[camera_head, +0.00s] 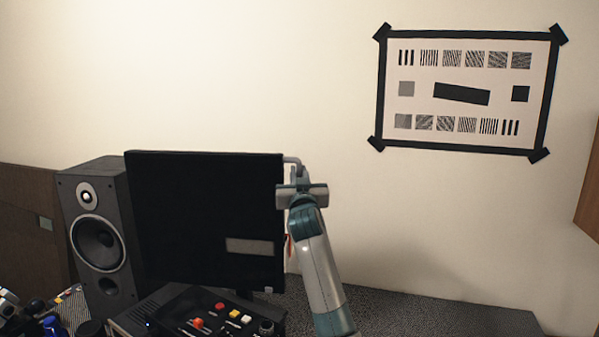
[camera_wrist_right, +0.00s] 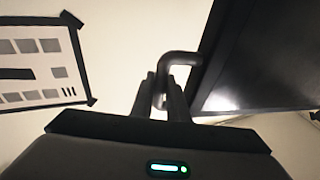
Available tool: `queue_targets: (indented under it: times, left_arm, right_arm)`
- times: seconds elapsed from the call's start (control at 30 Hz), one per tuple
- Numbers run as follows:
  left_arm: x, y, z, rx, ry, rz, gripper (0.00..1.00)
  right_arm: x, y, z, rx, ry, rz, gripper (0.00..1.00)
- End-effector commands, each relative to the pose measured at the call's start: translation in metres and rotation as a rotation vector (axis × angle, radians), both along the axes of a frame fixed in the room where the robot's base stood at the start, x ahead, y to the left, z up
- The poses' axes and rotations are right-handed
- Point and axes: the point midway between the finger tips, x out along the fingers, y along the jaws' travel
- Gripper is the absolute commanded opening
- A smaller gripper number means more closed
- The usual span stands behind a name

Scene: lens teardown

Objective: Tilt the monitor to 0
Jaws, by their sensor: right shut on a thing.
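The monitor (camera_head: 195,205) is a dark flat screen standing behind the desk gear, its top edge close to level in the head view. A grey bent handle (camera_head: 292,160) sticks out from its upper right edge. My right gripper (camera_head: 297,180) is at that edge, shut on the handle. In the right wrist view the two fingers (camera_wrist_right: 161,100) close around the lower part of the handle (camera_wrist_right: 178,62), with the monitor (camera_wrist_right: 265,60) to the right. My left gripper is not in view.
A black speaker (camera_head: 98,235) stands left of the monitor. The dark desk top (camera_head: 430,315) right of my arm is clear. A framed test chart (camera_head: 462,92) hangs on the wall.

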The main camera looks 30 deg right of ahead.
Motion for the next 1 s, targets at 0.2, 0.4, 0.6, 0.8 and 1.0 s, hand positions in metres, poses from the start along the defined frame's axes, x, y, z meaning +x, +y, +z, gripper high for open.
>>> queue_targets:
  times: [0.2, 0.4, 0.6, 0.8, 1.0]
  left_arm:
    - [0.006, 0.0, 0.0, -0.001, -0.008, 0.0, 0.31]
    - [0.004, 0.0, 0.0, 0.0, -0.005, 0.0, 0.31]
    - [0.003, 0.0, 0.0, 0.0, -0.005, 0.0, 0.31]
    - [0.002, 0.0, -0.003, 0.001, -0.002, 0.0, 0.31]
    - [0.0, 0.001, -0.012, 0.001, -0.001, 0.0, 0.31]
  right_arm:
    - [0.0, -0.001, 0.003, 0.0, -0.005, -0.001, 0.0]
    - [0.0, -0.001, 0.003, 0.0, -0.005, -0.001, 0.33]
    - [0.0, 0.0, 0.002, 0.0, -0.004, 0.0, 0.33]
    - [-0.004, 0.002, 0.0, 0.0, -0.004, 0.0, 0.33]
    - [-0.019, 0.01, -0.005, 0.001, -0.006, 0.002, 0.33]
